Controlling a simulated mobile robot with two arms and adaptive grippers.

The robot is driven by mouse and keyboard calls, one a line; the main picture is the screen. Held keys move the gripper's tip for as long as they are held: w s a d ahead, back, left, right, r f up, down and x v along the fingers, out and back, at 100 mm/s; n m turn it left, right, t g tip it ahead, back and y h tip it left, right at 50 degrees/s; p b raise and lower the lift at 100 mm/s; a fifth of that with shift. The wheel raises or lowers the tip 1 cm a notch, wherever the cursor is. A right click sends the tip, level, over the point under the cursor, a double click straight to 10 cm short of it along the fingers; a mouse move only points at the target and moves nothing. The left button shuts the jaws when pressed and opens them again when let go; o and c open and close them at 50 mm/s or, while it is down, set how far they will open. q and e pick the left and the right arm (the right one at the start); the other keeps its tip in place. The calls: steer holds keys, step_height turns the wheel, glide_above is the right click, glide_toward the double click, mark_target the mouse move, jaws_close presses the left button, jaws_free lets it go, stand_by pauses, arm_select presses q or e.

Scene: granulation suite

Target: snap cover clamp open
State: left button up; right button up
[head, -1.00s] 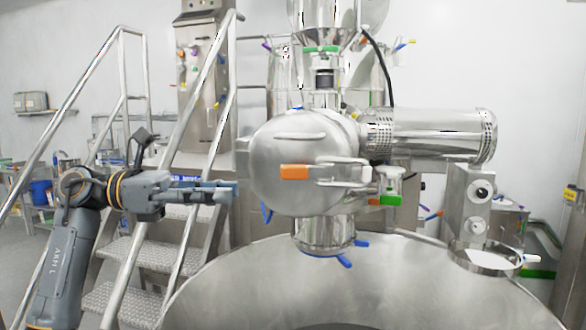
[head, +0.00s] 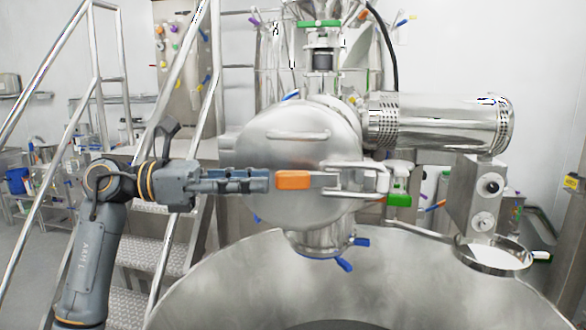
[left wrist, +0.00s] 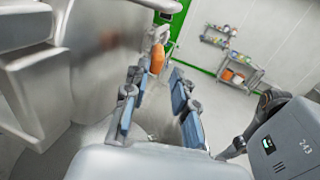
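The cover clamp (head: 345,180) is a metal latch across the front of the round steel cover (head: 300,150). Its orange handle (head: 293,180) points left and lies flat along the cover. My left gripper (head: 266,181) is level with the handle, just left of its end in the head view. In the left wrist view the two blue-grey fingers of my left gripper (left wrist: 155,92) are spread apart. The orange handle (left wrist: 157,59) shows just beyond the fingertips, nearer the left finger, with no clear contact. My right gripper is in neither view.
A steel cylinder (head: 440,124) extends right from the cover. Green (head: 399,199) and blue (head: 361,242) handles sit close by. A large round steel vessel (head: 340,285) lies below. Steps with railings (head: 130,232) stand behind my left arm.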

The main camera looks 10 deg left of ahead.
mark_target(293, 189)
arm_select(q)
steer(key=x, duration=0.2)
steer(key=p+x, duration=0.2)
steer(key=x, duration=0.1)
steer(key=shift+w+d, duration=0.3)
steer(key=shift+w, duration=0.1)
steer(key=shift+d, duration=0.3)
steer(key=shift+d+f, duration=0.1)
steer(key=shift+d, duration=0.1)
steer(key=shift+w, duration=0.1)
jaws_close()
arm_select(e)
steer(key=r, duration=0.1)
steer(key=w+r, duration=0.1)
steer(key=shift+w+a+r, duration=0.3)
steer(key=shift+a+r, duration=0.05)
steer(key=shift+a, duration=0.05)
